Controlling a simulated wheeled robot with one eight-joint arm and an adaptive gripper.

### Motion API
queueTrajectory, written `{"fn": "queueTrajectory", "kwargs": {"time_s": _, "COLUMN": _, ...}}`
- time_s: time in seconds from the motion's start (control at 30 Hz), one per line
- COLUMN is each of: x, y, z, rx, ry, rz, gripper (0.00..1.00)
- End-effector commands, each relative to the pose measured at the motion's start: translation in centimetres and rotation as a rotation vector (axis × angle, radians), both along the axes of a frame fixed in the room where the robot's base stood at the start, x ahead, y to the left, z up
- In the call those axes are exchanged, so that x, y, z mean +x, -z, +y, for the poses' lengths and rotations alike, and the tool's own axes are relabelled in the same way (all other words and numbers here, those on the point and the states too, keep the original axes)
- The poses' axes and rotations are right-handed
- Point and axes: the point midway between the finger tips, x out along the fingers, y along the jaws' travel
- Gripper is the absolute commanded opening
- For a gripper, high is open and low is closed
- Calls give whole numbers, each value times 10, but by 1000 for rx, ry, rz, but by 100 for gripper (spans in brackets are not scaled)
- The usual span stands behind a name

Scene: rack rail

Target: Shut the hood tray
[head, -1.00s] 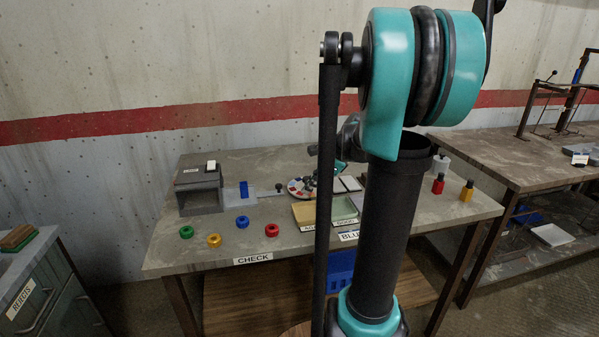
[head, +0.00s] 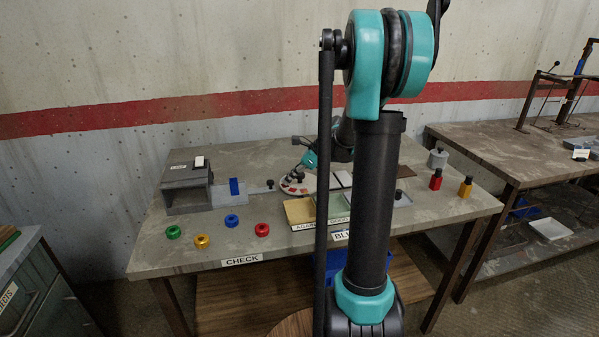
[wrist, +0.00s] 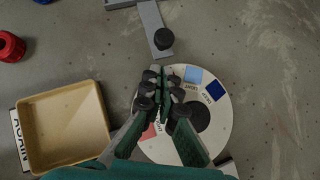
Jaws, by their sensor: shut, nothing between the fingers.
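The grey hood (head: 187,172) stands at the left back of the table. Its flat light-grey tray (head: 250,189) sticks out to the right, with a blue block (head: 234,187) standing at the hood end and a dark knob (head: 270,184) at the outer end. In the wrist view the tray's arm (wrist: 150,17) and the black knob (wrist: 163,39) show at the top. My gripper (wrist: 163,72) is shut and empty, over the coloured disc, a short way from the knob and apart from it. In the head view my gripper (head: 299,173) is small and right of the knob.
A round disc (wrist: 215,125) with coloured, labelled patches lies under my gripper. A yellow tray (wrist: 62,128) is beside it. Green (head: 173,232), yellow (head: 202,241), red (head: 262,229) and blue (head: 231,220) rings lie in front of the hood.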

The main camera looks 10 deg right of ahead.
Motion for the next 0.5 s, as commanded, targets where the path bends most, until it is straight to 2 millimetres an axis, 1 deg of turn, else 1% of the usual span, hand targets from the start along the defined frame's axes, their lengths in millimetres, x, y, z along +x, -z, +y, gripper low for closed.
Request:
{"fn": "queueTrajectory", "kwargs": {"time_s": 0.03, "x": 3, "y": 1, "z": 8, "rx": 0, "ry": -4, "rz": 0, "gripper": 0}}
{"fn": "queueTrajectory", "kwargs": {"time_s": 0.2, "x": 10, "y": 3, "z": 21, "rx": 0, "ry": -2, "rz": 0, "gripper": 0}}
{"fn": "queueTrajectory", "kwargs": {"time_s": 0.3, "x": 12, "y": 4, "z": 25, "rx": 0, "ry": -2, "rz": 0, "gripper": 0}}
{"fn": "queueTrajectory", "kwargs": {"time_s": 0.5, "x": 13, "y": 4, "z": 26, "rx": 0, "ry": -1, "rz": 0, "gripper": 0}}
